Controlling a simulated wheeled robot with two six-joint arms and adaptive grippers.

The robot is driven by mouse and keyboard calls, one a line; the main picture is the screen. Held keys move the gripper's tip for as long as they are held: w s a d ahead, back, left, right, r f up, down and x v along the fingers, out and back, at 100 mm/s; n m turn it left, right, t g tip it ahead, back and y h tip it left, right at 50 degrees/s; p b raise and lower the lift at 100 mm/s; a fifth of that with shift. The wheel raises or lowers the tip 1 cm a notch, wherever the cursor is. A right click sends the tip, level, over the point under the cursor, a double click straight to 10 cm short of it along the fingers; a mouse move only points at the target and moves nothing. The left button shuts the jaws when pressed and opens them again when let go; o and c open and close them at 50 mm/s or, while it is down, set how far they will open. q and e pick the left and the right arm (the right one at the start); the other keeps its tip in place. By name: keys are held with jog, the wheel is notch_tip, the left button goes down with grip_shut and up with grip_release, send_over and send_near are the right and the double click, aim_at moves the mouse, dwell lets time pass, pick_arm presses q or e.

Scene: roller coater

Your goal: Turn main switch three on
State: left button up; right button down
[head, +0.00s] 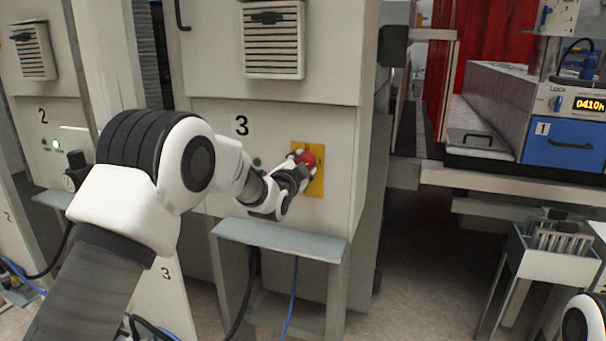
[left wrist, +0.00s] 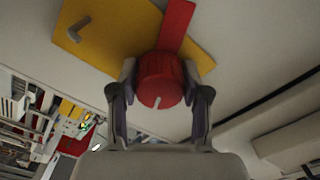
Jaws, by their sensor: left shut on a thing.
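Main switch three is a red rotary knob (head: 306,158) on a yellow plate (head: 317,183), on the front of the cabinet marked 3 (head: 241,125). My left gripper (head: 299,171) reaches it from the left and partly covers it. In the left wrist view the gripper's two fingers close on both sides of the red knob (left wrist: 160,85). A pale mark on the knob points down in that view, and a red bar (left wrist: 177,25) extends up from it across the yellow plate (left wrist: 110,25). A small lamp (head: 257,162) beside the 3 looks dark. My right gripper is not in view.
A grey shelf (head: 280,236) juts out below the switch. A blue-fronted unit (head: 563,143) and a metal rack (head: 555,245) stand at the right. Floor shows between.

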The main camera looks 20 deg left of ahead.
pick_arm(q)
jog(key=m+b, duration=0.2)
jog(key=m, duration=0.3)
jog(key=shift+b, duration=0.35)
dwell(0.3)
jog(key=o, duration=1.1)
jog(key=shift+o, duration=0.2)
jog(key=s, duration=1.2)
jog(key=shift+a, duration=0.2)
